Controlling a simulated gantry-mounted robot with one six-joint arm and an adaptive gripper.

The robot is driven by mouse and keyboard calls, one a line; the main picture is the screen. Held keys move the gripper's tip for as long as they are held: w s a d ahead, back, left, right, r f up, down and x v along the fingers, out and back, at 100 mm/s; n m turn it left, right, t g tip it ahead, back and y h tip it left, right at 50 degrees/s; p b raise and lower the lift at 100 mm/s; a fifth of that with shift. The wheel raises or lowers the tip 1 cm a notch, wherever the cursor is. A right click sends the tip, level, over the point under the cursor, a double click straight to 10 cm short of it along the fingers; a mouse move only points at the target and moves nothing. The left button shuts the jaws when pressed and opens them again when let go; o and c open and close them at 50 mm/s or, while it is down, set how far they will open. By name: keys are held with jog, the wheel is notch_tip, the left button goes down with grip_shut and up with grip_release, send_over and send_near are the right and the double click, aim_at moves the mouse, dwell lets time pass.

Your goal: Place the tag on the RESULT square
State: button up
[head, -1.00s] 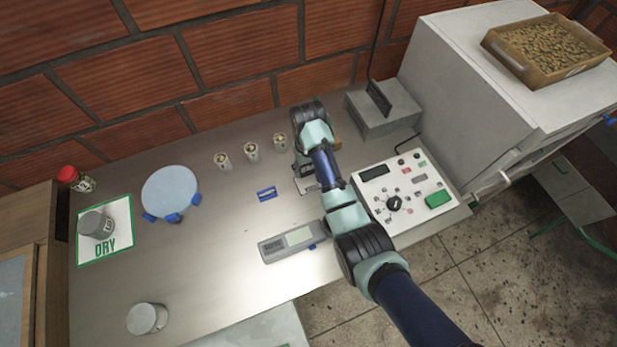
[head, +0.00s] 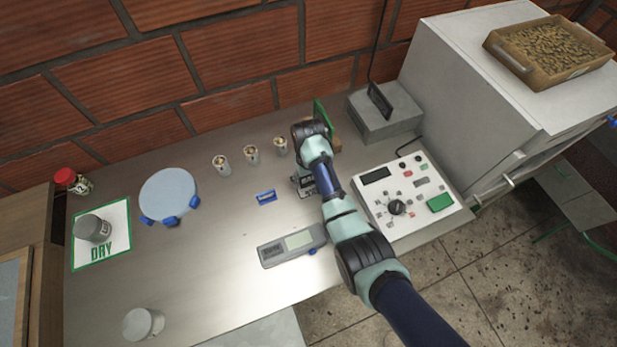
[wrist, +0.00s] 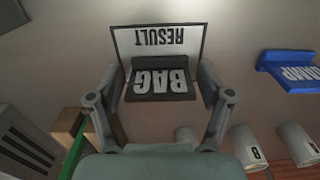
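The tag (wrist: 160,84) is a dark block with white letters BAG, upside down in the wrist view. My gripper (wrist: 162,82) has a fingertip at each end of the tag and appears shut on it. The RESULT square (wrist: 160,42) is white with a dark border, and the tag overlaps its near edge in this view. I cannot tell whether the tag touches the square. In the head view the RESULT square (head: 297,181) is partly hidden by my arm, and the tag (head: 307,190) shows small beside my wrist.
A blue tag (head: 266,197) lies to the left, with several small cups (head: 251,155) behind. A grey scale (head: 292,245) is in front. A white control panel (head: 407,196) and grey box (head: 385,111) are right. A green-edged wooden piece (head: 322,111) stands behind my wrist.

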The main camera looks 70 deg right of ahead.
notch_tip(320, 180, up, 12)
jog(key=p, duration=0.3)
jog(key=shift+r, duration=0.2)
dwell(0.4)
jog(key=w+a+r+n+t+h, duration=0.1)
jog(key=w+a+r+n+t, duration=0.1)
jog(key=w+a, duration=0.35)
jog(key=w+a+r+n+t+h, duration=0.1)
jog(key=w+a+r+n+t, duration=0.15)
jog(key=a, duration=0.65)
jog(key=w+a+r+n+t+h, duration=0.1)
jog(key=w+a+r+t, duration=0.1)
jog(key=w+a, duration=0.45)
jog(key=s+a+r+n+t+y, duration=0.1)
jog(key=s+a+r+n+t, duration=0.1)
jog(key=a+r, duration=0.4)
jog(key=s+a+r+n+t+y, duration=0.2)
jog(key=s+a+r+t, duration=0.2)
jog(key=a, duration=0.9)
jog(key=shift+a+r, duration=0.25)
jog(key=shift+r, duration=0.65)
